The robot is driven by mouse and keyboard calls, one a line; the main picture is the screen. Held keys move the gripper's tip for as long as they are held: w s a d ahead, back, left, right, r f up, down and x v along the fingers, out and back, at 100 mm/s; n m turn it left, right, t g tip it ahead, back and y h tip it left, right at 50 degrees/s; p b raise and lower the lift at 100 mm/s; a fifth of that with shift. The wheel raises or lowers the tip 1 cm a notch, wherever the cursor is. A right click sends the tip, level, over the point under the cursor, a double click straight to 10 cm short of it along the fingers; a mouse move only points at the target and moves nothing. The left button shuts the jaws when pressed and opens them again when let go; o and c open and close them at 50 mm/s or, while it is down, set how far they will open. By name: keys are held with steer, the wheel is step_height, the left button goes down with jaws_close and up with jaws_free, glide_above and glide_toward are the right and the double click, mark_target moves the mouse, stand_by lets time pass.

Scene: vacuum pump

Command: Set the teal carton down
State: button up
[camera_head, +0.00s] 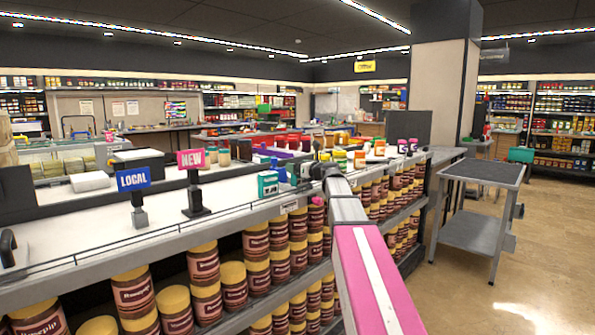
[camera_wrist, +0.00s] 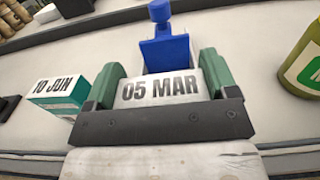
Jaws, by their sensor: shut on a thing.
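In the wrist view my gripper (camera_wrist: 160,72) has its green fingers on either side of a carton (camera_wrist: 160,90) with a white top printed "05 MAR". The carton's sides are hidden, so its side colour does not show. Another carton, teal with a white top printed "10 JUN" (camera_wrist: 58,92), stands just left of my gripper, apart from it. In the head view a teal carton (camera_head: 268,185) stands on the white counter (camera_head: 240,200), left of the end of my arm. The held carton is not clearly visible there, and its contact with the counter cannot be told.
A blue upright object (camera_wrist: 166,48) stands just beyond the held carton. A green-yellow jar (camera_wrist: 304,66) is at the right. The LOCAL sign (camera_head: 133,179) and NEW sign (camera_head: 192,160) stand to the left on the counter. Jars fill the shelves below its front edge.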

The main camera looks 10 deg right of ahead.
steer(key=shift+f, duration=0.55)
steer(key=shift+f, duration=0.1)
steer(key=o, duration=0.8)
steer(key=shift+s, duration=0.1)
steer(key=v, duration=1.2)
